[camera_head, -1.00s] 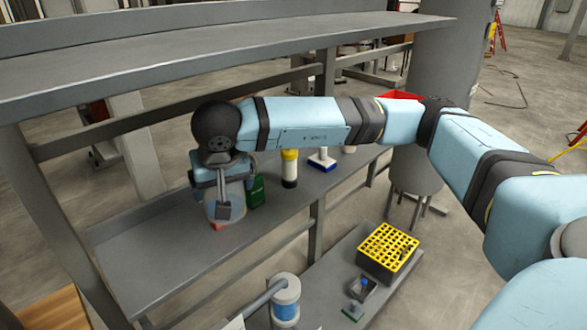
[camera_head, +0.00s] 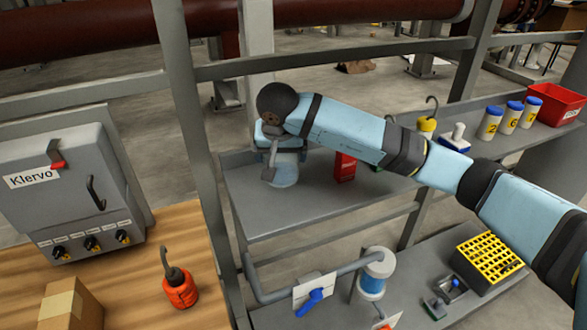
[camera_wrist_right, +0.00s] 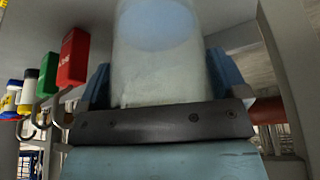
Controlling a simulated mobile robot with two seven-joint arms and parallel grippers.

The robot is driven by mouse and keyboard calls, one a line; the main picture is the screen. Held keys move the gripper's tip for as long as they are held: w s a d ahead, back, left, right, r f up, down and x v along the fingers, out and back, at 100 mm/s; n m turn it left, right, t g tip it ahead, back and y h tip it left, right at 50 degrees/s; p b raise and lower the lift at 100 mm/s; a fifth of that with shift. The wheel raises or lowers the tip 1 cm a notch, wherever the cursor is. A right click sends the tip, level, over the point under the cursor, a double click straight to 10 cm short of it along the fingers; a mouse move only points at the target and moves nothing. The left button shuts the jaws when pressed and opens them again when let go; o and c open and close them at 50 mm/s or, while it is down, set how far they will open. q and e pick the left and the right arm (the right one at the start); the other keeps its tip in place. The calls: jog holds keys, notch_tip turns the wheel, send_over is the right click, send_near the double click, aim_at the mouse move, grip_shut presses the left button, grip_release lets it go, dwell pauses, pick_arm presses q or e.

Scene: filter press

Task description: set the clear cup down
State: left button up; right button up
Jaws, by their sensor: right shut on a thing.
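The clear cup (camera_head: 287,172) is at the left part of the grey shelf (camera_head: 300,215) in the head view. It looks see-through with a bluish tint. My right gripper (camera_head: 270,160) is shut around it from above, and the arm comes in from the right. In the right wrist view the cup (camera_wrist_right: 160,65) fills the space between the blue fingers and shows pale contents. I cannot tell whether the cup's base touches the shelf. My left gripper is not in view.
A red carton (camera_head: 345,167) stands just right of the cup. A metal post (camera_head: 190,130) rises left of the shelf. The shelf's front is clear.

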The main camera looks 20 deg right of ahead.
notch_tip(320, 180, down, 6)
jog(key=shift+r, duration=0.1)
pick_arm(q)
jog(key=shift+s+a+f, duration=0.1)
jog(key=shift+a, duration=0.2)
